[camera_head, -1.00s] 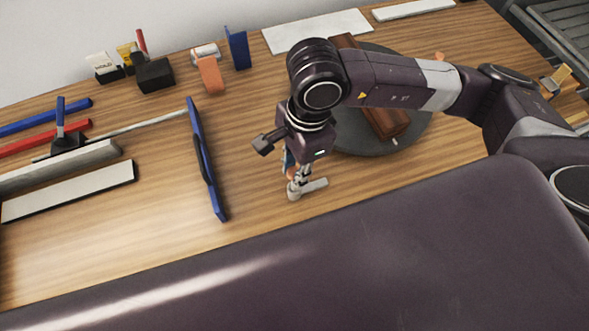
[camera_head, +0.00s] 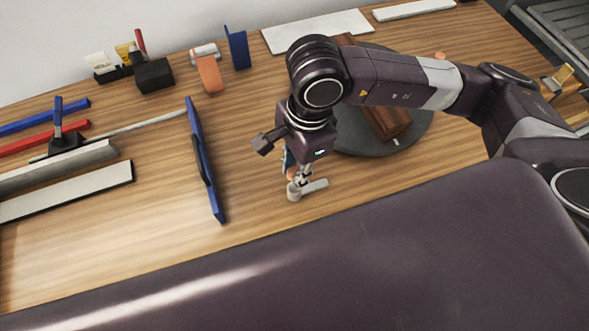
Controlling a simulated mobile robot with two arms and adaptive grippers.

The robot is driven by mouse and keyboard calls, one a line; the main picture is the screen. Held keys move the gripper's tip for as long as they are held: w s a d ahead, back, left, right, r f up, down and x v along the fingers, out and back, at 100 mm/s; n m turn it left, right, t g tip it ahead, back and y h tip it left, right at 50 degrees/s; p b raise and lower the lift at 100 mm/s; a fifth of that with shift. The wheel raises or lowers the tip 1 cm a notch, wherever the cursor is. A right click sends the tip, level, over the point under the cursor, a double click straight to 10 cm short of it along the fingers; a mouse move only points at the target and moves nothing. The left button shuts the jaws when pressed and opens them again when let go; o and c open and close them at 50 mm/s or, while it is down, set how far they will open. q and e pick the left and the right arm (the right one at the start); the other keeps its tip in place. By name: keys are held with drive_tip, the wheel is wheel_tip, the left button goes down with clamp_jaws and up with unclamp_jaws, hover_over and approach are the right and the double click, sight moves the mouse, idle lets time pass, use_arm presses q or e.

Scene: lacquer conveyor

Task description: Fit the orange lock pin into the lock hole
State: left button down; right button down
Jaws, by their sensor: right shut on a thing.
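My right gripper (camera_head: 299,180) points down close above the table in front of the round dark turntable. Its fingertips are small and partly hidden, and they are closed at a light grey piece (camera_head: 315,187) with a round end and a short bar. A bit of orange and blue (camera_head: 289,160) shows beside the fingers, largely hidden by the gripper; I cannot tell whether it is the lock pin. A small orange knob (camera_head: 440,56) shows behind the turntable (camera_head: 422,122). I cannot make out the lock hole. My left gripper is out of view.
A brown block (camera_head: 388,122) lies on the turntable, partly behind my right arm. A blue upright panel (camera_head: 205,162) stands left of the gripper. An orange stand (camera_head: 209,74) and a black box (camera_head: 154,75) are at the back. The table at front left is clear.

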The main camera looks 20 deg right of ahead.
idle(0.4)
drive_tip(key=shift+b, duration=0.5)
drive_tip(key=shift+f+b, duration=2.2)
drive_tip(key=shift+b, duration=0.5)
drive_tip(key=c, duration=1.6)
unclamp_jaws()
drive_tip(key=shift+r, duration=0.1)
drive_tip(key=r, duration=0.4)
drive_tip(key=d+r, duration=0.1)
drive_tip(key=r, duration=0.7)
drive_tip(key=shift+w+d, duration=0.1)
drive_tip(key=shift+d, duration=0.1)
